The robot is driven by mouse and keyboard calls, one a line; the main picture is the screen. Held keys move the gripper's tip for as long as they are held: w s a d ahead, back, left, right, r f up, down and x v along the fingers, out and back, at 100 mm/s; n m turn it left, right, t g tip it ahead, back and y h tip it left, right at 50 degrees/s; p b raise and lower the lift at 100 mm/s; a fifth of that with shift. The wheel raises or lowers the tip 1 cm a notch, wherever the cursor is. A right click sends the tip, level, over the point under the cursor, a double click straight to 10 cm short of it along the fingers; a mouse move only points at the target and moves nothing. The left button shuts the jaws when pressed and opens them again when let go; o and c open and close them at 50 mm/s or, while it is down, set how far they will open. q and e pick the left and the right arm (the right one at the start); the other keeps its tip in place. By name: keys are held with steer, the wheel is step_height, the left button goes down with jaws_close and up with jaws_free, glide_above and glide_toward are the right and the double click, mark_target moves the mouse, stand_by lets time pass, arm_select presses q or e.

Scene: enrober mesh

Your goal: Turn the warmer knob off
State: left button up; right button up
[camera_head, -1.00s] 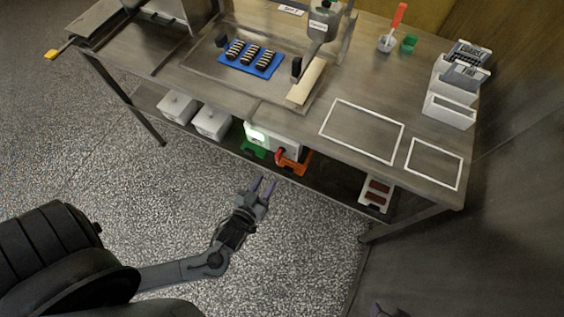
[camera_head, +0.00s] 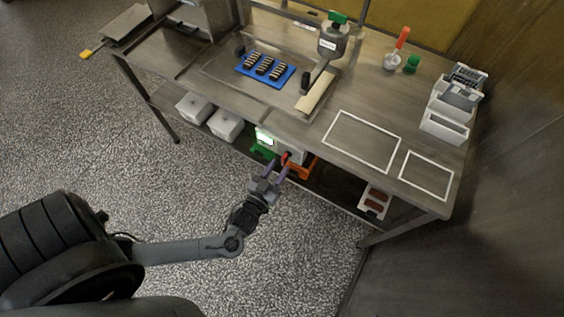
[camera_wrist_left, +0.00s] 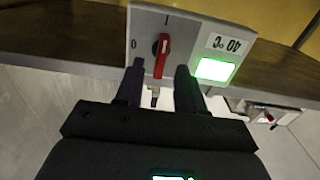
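The warmer (camera_head: 293,150) is a pale box on the shelf under the table, with a lit green display (camera_head: 264,138). Its red knob (camera_wrist_left: 161,55) shows in the left wrist view, on the panel between a "0" mark at the left and a line mark at the top. The knob's handle stands nearly upright, in line with the top mark. My left gripper (camera_wrist_left: 160,72) is open, with one finger on each side of the knob's lower end. I cannot tell whether either finger touches it. In the head view the left gripper (camera_head: 279,165) reaches in at the warmer's front. My right gripper is not in view.
The table's front edge (camera_head: 275,115) overhangs the shelf. White bins (camera_head: 226,125) stand to the left. A blue mat (camera_head: 248,66) with dark bars lies on top. The floor in front is clear.

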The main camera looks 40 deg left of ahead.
mark_target(286, 158)
arm_select(q)
steer(key=shift+x, duration=1.45)
steer(key=shift+c, duration=0.4)
jaws_close()
